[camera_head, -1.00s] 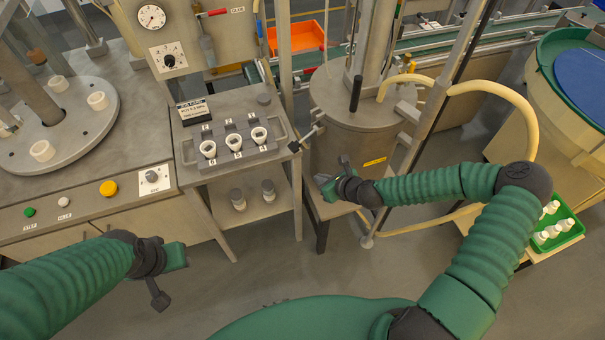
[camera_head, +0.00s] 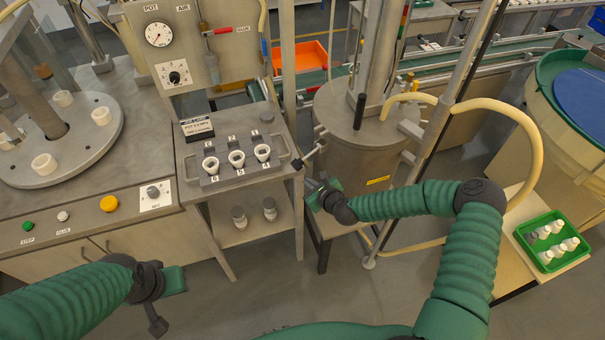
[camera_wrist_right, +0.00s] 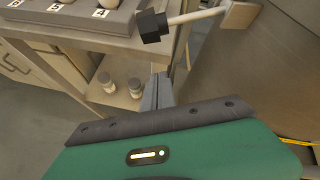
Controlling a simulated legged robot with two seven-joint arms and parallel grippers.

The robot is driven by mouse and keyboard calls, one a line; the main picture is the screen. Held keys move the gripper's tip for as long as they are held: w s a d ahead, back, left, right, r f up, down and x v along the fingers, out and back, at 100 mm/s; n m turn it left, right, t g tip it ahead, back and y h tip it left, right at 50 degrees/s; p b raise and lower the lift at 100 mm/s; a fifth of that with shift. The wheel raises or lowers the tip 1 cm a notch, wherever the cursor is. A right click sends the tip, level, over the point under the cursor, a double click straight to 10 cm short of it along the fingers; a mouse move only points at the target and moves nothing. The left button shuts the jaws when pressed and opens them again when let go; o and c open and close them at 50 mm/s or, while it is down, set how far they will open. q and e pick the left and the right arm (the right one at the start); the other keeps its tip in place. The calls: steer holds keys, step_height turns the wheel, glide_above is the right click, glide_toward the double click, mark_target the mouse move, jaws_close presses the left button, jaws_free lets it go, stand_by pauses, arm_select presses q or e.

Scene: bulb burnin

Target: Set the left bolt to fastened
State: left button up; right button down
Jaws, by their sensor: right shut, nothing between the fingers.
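The metal pot (camera_head: 360,150) stands right of the bench with its lid on. A bolt-like rod with a black end (camera_head: 298,163) sticks out to the left from the pot's upper left side; I take it for the left bolt. In the right wrist view the black end (camera_wrist_right: 152,26) and pale rod show near the top. My right gripper (camera_head: 309,184) is just below the rod, apart from it. Its fingers (camera_wrist_right: 158,90) are shut and empty, below the black end in the wrist view. My left gripper (camera_head: 180,280) is low at the left, away from the pot; its fingers are unclear.
The fixture (camera_head: 240,172) with several white cups sits on the bench left of the pot, above a shelf with two small jars (camera_head: 239,217). A pale hose (camera_head: 480,103) arches right of the pot. A green tray (camera_head: 548,262) of bulbs stands at right. Floor is open in front.

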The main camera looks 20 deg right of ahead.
mark_target(306, 157)
steer(key=w+p, duration=0.1)
steer(key=w+a+r, duration=0.1)
steer(key=shift+w+r+p, duration=0.1)
steer(key=shift+w+p, duration=0.25)
steer(key=shift+a+r, duration=0.15)
steer(key=shift+r, duration=0.4)
steer(key=shift+a, duration=0.1)
